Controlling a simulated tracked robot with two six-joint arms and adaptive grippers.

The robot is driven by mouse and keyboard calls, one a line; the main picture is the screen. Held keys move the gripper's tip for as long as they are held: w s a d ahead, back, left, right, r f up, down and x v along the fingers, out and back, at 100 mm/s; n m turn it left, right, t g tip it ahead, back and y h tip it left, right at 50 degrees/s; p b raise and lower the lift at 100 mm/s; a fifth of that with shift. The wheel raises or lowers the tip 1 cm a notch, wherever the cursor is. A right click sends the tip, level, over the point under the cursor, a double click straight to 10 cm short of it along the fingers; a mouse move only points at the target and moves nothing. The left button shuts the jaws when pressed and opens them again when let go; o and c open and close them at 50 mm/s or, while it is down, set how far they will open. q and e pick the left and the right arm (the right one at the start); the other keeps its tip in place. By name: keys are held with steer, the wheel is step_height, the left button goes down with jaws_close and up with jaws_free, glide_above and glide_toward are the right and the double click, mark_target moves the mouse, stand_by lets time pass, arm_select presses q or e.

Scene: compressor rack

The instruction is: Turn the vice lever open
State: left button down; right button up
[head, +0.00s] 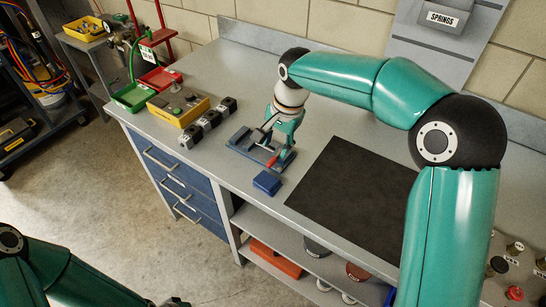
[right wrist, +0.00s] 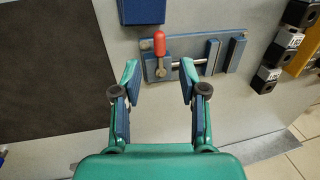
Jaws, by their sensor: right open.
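The vice (head: 246,146) is a low blue fixture on the grey bench. Its lever has a red handle (head: 272,161). In the right wrist view the vice (right wrist: 236,54) is beyond the fingertips, with the red handle (right wrist: 159,43) pointing up the picture from a round pivot. My right gripper (head: 284,143) is over the vice's lever end and partly hides it. In the wrist view the right gripper (right wrist: 158,76) is open and empty, its fingers to either side of the line to the lever, not closed on it.
A blue block (head: 267,182) lies just in front of the vice. A black mat (head: 350,190) lies to the right. Several dark blocks (head: 209,121), a yellow box (head: 178,104) and red and green bins (head: 134,96) stand to the left. Bare bench lies behind the vice.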

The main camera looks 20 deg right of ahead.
mark_target(271, 161)
steer(key=f, duration=0.4)
steer(key=w+a+f, duration=0.1)
steer(key=f, duration=0.1)
steer(key=shift+f, duration=0.25)
jaws_close()
